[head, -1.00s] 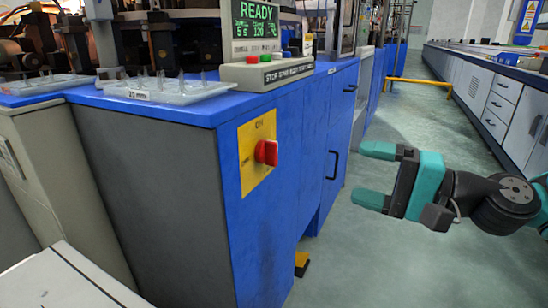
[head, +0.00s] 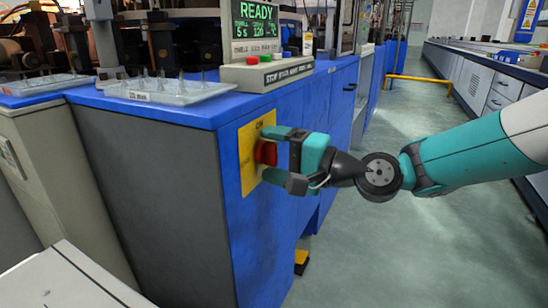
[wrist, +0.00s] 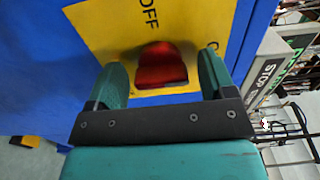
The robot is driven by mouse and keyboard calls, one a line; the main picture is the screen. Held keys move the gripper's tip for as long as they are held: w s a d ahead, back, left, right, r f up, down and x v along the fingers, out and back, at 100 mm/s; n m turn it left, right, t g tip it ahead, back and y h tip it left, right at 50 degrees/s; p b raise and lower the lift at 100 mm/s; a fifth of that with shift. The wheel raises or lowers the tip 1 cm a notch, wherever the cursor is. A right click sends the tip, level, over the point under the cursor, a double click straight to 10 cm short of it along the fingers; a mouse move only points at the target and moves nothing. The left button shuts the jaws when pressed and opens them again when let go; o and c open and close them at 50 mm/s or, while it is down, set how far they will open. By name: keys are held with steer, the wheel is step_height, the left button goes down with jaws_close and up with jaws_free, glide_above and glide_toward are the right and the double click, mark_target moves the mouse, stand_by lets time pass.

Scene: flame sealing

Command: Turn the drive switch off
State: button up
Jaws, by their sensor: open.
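The red drive switch (head: 265,153) sits on a yellow plate (head: 247,180) on the blue cabinet's side. In the wrist view the red knob (wrist: 161,66) shows between my two teal fingers, with "OFF" printed on the yellow plate (wrist: 105,30) above it. My gripper (head: 270,154) is open, with one finger above the knob and one below it in the head view. In the wrist view a gap shows between the knob and each finger. The knob is partly hidden by my gripper in the head view.
On the blue cabinet (head: 150,108) stand a clear tray (head: 165,90) and a control box (head: 266,72) with red and green buttons under a "READY" screen (head: 254,27). A yellow pedal (head: 301,261) is on the floor below.

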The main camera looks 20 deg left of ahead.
steer(key=shift+a, duration=0.1)
steer(key=c, duration=0.9)
steer(key=shift+c, duration=0.2)
steer(key=shift+n, duration=0.3)
steer(key=n+b, duration=0.2)
steer(key=n, duration=0.1)
steer(key=shift+f+n, duration=0.15)
steer(key=shift+n, duration=0.25)
steer(key=n+b, duration=0.3)
steer(key=n, duration=0.1)
steer(key=shift+n+b, duration=0.3)
steer(key=n+b, duration=0.3)
steer(key=n, duration=0.1)
steer(key=shift+f+b, duration=0.1)
steer(key=shift+b, duration=0.3)
steer(key=n+b, duration=0.3)
steer(key=n, duration=0.1)
steer(key=shift+n, duration=0.3)
steer(key=shift+r+n+b, duration=0.2)
steer(key=shift+n+b, duration=0.1)
steer(key=shift+b, duration=0.05)
